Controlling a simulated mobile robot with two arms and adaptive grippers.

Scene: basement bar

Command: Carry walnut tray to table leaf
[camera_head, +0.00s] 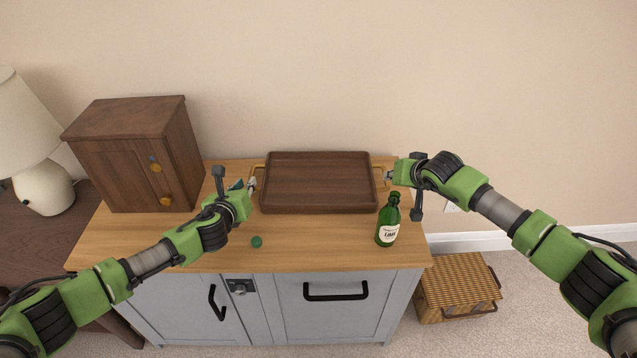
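The walnut tray (318,182) is a dark brown rectangle with a raised rim and a brass handle at each short end. It is empty and sits at the back of the cabinet's light wooden top. My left gripper (251,184) is at the tray's left handle (258,171). My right gripper (388,175) is at the right handle (379,168). The fingertips are small and partly hidden, so I cannot tell whether either is closed on its handle. I cannot make out a table leaf in this view.
A green bottle (388,222) stands just in front of the tray's right corner. A small green ball (257,241) lies front left. A wooden box cabinet (140,155) stands at left, beyond it a lamp (45,185). A wicker basket (458,286) is on the floor.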

